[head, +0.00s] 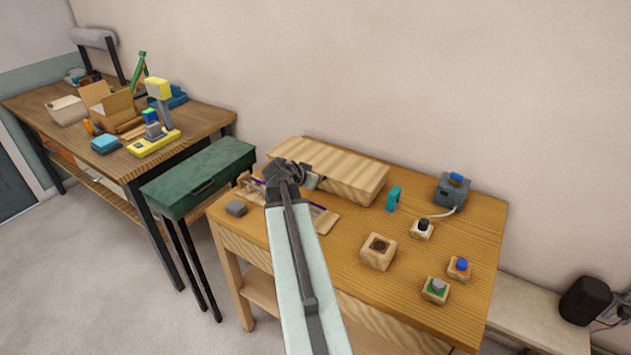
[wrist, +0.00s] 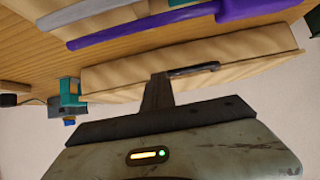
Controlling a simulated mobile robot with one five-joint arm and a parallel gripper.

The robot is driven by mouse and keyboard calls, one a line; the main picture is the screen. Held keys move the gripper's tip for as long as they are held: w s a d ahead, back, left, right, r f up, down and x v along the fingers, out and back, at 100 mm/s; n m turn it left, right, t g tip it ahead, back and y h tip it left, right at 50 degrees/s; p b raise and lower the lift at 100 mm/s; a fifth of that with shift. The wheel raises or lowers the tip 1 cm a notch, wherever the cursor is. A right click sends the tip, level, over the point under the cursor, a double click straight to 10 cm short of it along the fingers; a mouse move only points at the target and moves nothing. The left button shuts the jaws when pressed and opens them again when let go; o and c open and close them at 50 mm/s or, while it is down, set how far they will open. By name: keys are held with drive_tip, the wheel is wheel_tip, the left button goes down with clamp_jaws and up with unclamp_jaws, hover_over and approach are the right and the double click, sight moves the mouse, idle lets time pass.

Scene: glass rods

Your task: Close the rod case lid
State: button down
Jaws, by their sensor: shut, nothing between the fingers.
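A long pale wooden box (head: 350,180) stands at the back of the table and looks like the rod case. Its top panel looks down, but I cannot tell whether it is fully shut. The box also shows upside down in the wrist view (wrist: 240,50). My gripper (head: 287,172) is shut and empty at the box's front left, partly hiding it. In the wrist view, the dark finger (wrist: 190,71) overlaps the box; touching or apart is unclear. A purple rod (wrist: 180,24) lies in front of the box, on a wooden rack (head: 325,219).
A green case with a handle (head: 200,178) stands on black legs to the left. Wooden blocks with buttons (head: 435,290), a block with a round hole (head: 378,252), a teal piece (head: 393,199) and a blue-grey device (head: 452,190) occupy the table's right. A grey block (head: 236,208) lies left.

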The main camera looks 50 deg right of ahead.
drive_tip(key=shift+s+a+f+b, duration=0.15)
drive_tip(key=shift+f+b, duration=0.1)
drive_tip(key=shift+f, duration=0.15)
drive_tip(key=shift+s+a+f+b, duration=0.15)
drive_tip(key=shift+f+b, duration=0.1)
drive_tip(key=shift+f, duration=0.15)
drive_tip(key=shift+w, duration=0.1)
